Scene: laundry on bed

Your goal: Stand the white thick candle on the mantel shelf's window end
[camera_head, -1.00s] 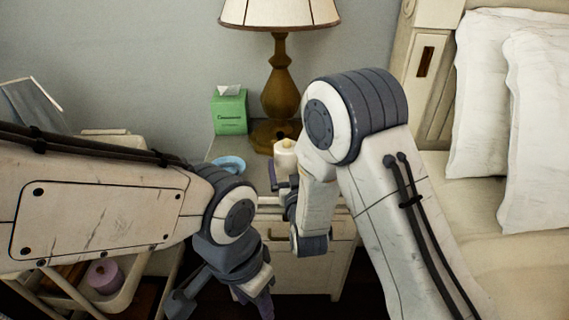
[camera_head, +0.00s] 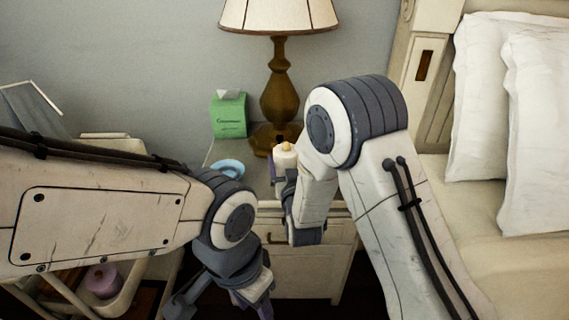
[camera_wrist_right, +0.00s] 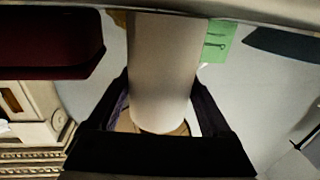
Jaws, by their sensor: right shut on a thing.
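The white thick candle (camera_head: 285,158) is in my right gripper (camera_head: 281,170), at the nightstand in front of the lamp. Its top faces up in the head view. The right wrist view shows the candle (camera_wrist_right: 165,70) as a large pale cylinder between the dark fingers of my right gripper (camera_wrist_right: 160,105). I cannot tell whether its base touches the nightstand. My left gripper (camera_head: 262,302) hangs low in front of the nightstand, partly cut off by the lower frame edge; its jaw opening is unclear. I cannot make out a mantel shelf.
A lamp (camera_head: 279,95), a green tissue box (camera_head: 230,115) and a blue dish (camera_head: 228,167) stand close around the candle on the nightstand (camera_head: 300,270). The bed (camera_head: 490,195) is at right. A cart with a pink roll (camera_head: 103,281) is at lower left.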

